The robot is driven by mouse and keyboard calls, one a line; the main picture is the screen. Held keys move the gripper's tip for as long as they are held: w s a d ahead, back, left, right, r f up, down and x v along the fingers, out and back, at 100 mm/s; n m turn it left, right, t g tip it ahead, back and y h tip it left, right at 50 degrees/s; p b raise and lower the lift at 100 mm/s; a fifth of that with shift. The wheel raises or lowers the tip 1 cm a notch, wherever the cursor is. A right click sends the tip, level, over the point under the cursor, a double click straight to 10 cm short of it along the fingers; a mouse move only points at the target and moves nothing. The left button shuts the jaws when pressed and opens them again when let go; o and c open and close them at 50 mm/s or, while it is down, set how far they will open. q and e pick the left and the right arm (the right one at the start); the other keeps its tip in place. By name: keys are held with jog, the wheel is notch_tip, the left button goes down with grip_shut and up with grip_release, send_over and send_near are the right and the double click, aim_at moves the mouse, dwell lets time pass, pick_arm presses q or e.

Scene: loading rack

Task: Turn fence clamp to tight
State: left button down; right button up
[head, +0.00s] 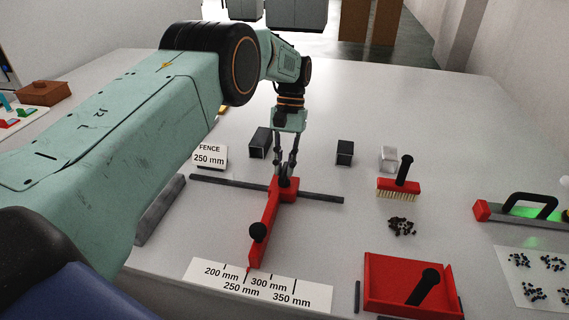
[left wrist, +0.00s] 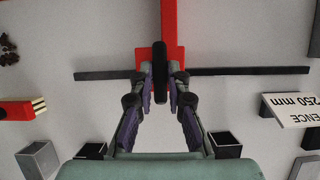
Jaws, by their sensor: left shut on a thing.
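In the head view the fingers partly hide the clamp. My right gripper is not in view.
A scale plate (head: 262,286) lies at the fence's front end. A sign reading FENCE 250 mm (head: 209,157) stands left. A red brush (head: 399,187), dark crumbs (head: 401,226) and a red dustpan (head: 385,275) are to the right. Small dark blocks (head: 344,152) stand behind the rail.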

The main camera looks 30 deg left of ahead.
aim_at(285, 168)
pick_arm(q)
jog(key=shift+w+r, duration=0.1)
jog(key=shift+r, duration=0.05)
jog(key=c, duration=1.3)
grip_release()
notch_tip(285, 168, up, 10)
jog(key=shift+f, duration=0.1)
